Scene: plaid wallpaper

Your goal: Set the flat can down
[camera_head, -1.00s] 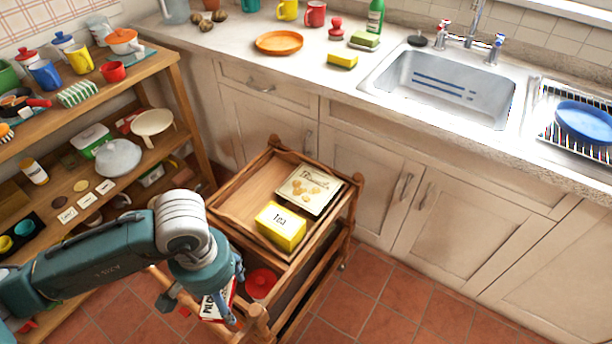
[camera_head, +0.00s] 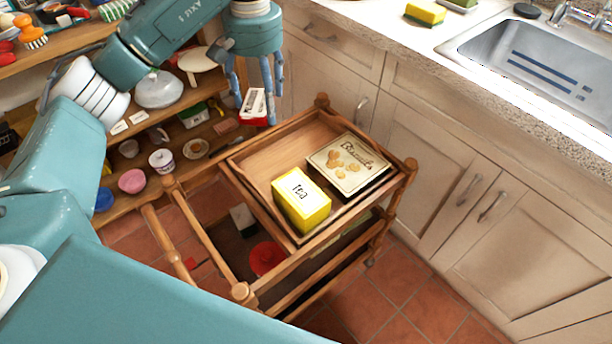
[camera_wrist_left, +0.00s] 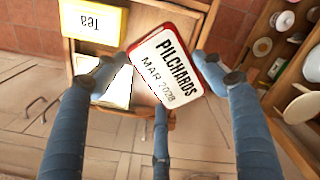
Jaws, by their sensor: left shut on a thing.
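The flat can is red with a white label reading "PILCHARDS MAR 2028"; in the left wrist view the flat can (camera_wrist_left: 165,65) sits between the fingers of my left gripper (camera_wrist_left: 165,85). In the head view my left gripper (camera_head: 256,100) points down, shut on the flat can (camera_head: 254,104), above the far left corner of the wooden trolley. The can is tilted and held in the air. The trolley's top tray (camera_head: 268,160) has a bare wooden part at its far left. My right gripper is not in view.
A yellow tea box (camera_head: 301,200) and a biscuit tin (camera_head: 348,163) stand on the trolley's top tray. A red-lidded thing (camera_head: 266,257) is on the level below. Shelves with crockery (camera_head: 160,90) are at the left, cupboards (camera_head: 400,150) at the right.

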